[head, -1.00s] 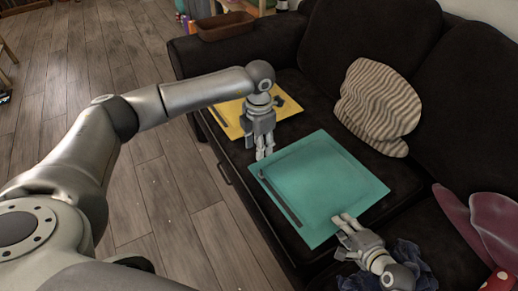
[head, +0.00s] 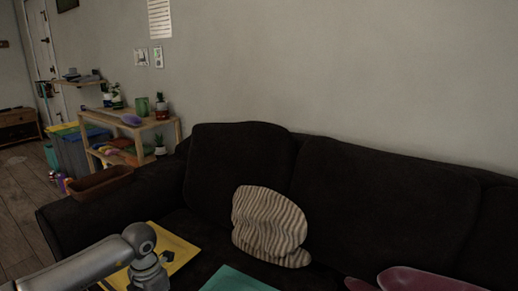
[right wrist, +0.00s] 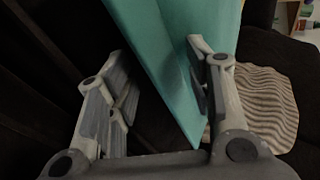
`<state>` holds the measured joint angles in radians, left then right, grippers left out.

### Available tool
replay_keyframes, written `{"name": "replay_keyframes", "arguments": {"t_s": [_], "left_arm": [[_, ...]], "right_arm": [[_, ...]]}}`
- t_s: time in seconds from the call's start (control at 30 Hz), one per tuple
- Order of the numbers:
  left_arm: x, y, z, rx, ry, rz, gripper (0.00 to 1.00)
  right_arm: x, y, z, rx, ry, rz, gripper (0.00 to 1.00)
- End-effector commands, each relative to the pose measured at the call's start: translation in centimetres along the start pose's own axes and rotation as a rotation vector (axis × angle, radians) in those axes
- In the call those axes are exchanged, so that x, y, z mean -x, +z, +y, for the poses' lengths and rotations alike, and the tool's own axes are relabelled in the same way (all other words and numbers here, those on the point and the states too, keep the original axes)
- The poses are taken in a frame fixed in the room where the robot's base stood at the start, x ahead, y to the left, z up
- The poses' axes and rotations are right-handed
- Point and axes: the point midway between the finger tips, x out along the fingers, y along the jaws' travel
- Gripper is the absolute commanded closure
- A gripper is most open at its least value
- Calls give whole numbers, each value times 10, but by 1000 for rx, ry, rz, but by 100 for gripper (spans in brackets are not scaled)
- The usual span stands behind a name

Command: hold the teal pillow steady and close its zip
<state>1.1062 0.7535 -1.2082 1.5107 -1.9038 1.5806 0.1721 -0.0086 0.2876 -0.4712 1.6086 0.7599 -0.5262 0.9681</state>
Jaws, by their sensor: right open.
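The teal pillow (head: 236,280) shows only as a corner at the bottom edge of the head view. In the right wrist view the teal pillow (right wrist: 165,50) runs down between the fingers of my right gripper (right wrist: 155,58). That gripper is open, and the pillow's edge lies nearer its right finger; I cannot tell whether they touch. My left gripper (head: 150,277) is cut off at the bottom of the head view, beside the yellow piece, with its fingertips out of frame. The pillow's zip shows in neither current view.
A dark sofa (head: 385,200) fills the right. A striped cushion (head: 268,225) leans on its backrest, and a yellow piece (head: 180,245) lies on the seat. A pink item (head: 425,280) is at the lower right. A brown tray (head: 100,182) sits by the armrest, near a wooden shelf (head: 130,122).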

Motion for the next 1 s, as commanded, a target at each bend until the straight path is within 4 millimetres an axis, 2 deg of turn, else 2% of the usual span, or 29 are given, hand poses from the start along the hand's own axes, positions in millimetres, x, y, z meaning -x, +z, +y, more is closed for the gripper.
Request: {"name": "replay_keyframes", "arguments": {"t_s": [0.03, 0.2, 0.67, 1.0], "left_arm": [[0, 0, 0, 0, 0, 0, 62], [0, 0, 0, 0, 0, 0, 62], [0, 0, 0, 0, 0, 0, 62], [0, 0, 0, 0, 0, 0, 62]], "right_arm": [[0, 0, 0, 0, -1, 0, 50], [0, 0, 0, 0, -1, 0, 28], [4, 0, 2, 0, 3, -1, 28], [51, 0, 0, 2, 0, 0, 28]]}}
